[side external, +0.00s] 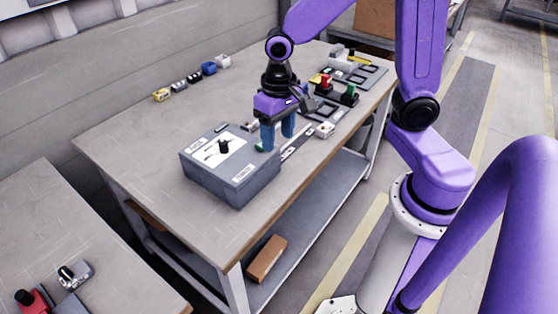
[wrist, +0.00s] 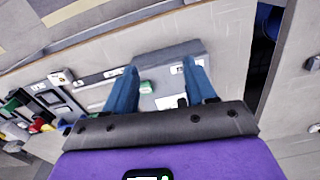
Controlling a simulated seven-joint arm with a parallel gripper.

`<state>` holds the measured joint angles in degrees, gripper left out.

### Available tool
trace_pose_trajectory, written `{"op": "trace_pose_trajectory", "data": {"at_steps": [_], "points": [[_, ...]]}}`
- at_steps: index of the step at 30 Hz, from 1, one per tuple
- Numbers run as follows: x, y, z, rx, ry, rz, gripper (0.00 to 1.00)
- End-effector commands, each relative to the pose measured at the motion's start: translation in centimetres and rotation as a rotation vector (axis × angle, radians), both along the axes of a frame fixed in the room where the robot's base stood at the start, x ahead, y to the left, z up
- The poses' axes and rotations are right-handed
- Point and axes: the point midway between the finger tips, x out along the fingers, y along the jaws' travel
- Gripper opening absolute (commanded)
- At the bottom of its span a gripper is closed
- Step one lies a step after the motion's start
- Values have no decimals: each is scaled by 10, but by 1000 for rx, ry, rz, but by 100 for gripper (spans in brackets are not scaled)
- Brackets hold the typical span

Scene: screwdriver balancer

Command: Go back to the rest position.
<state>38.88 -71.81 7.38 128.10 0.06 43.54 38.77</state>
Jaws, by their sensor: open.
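My gripper (side external: 277,137) is purple and black with two blue fingers. In the side external view it hangs over the right back part of a grey box (side external: 240,185) on the workbench. In the wrist view the gripper (wrist: 163,90) has its fingers spread apart with nothing held between them. The grey box (wrist: 170,55) shows beyond and between the fingertips, with a small green part (wrist: 146,87) on it. Whether the fingertips touch the box is not clear. A black knob (side external: 224,146) stands on the white label on the box's top.
The workbench (side external: 150,125) has free room left of the box. Several small blocks (side external: 193,77) lie along its back left. Panels with red and green parts (side external: 349,95) stand at the far right. A brown block (side external: 267,258) lies on the lower shelf.

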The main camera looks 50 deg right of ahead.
Motion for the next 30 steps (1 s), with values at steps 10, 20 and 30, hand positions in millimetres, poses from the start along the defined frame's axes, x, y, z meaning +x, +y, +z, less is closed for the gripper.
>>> {"op": "trace_pose_trajectory", "data": {"at_steps": [10,20,30], "points": [[-112,5,30,2,-16,750,55],[-168,-11,37,0,-21,1175,55],[-171,-12,37,-1,-21,1203,55]]}}
